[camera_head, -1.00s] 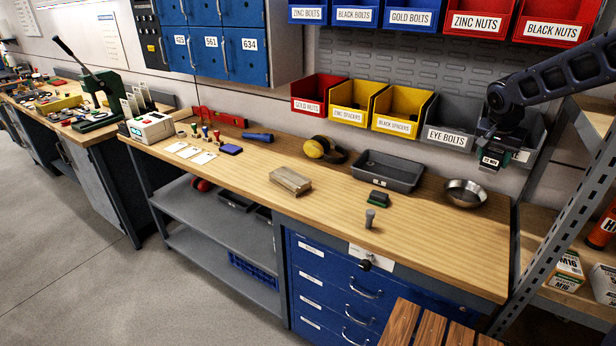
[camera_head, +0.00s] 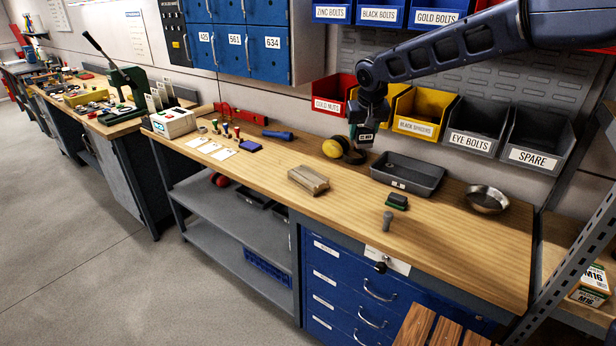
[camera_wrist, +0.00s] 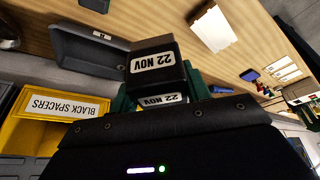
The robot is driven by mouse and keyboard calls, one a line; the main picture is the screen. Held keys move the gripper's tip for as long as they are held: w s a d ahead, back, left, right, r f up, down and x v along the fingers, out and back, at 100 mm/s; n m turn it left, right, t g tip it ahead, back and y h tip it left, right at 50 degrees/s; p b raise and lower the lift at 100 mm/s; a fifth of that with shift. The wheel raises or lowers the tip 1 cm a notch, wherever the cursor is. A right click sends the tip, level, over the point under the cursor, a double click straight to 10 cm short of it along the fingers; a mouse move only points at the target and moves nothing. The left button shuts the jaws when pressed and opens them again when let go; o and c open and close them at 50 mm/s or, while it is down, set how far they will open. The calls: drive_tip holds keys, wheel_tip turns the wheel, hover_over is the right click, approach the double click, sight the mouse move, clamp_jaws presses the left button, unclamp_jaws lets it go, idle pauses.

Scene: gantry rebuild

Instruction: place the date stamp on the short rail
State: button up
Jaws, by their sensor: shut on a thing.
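The date stamp (camera_head: 362,138) is a small dark block with a white label. In the wrist view the stamp (camera_wrist: 152,64) reads "22 NOV", with green parts beside it. The jaw tips are partly hidden by the stamp and wrist housing. I cannot tell which thing is the short rail. Several small handled stamps (camera_head: 226,131) stand at the bench's left, near white cards (camera_head: 211,146).
Wall bins (camera_head: 475,125) hang behind. The bench front is mostly clear.

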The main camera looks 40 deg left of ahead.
drive_tip(key=s+a+n+g+y, duration=0.15)
drive_tip(key=s+a+n, duration=0.35)
drive_tip(key=s+a, duration=1.3)
drive_tip(key=m+t+h, duration=0.2)
drive_tip(key=m+h, duration=0.1)
drive_tip(key=m, duration=0.6)
hover_over(310, 172)
drive_tip(key=s, duration=0.2)
drive_tip(key=shift+y, duration=0.35)
drive_tip(key=f, duration=1.8)
drive_tip(key=shift+w+d+f, duration=0.15)
drive_tip(key=shift+d, duration=0.1)
drive_tip(key=shift+f, duration=0.15)
drive_tip(key=o, duration=1)
drive_tip(key=shift+o, duration=0.2)
drive_tip(key=v, duration=1.2)
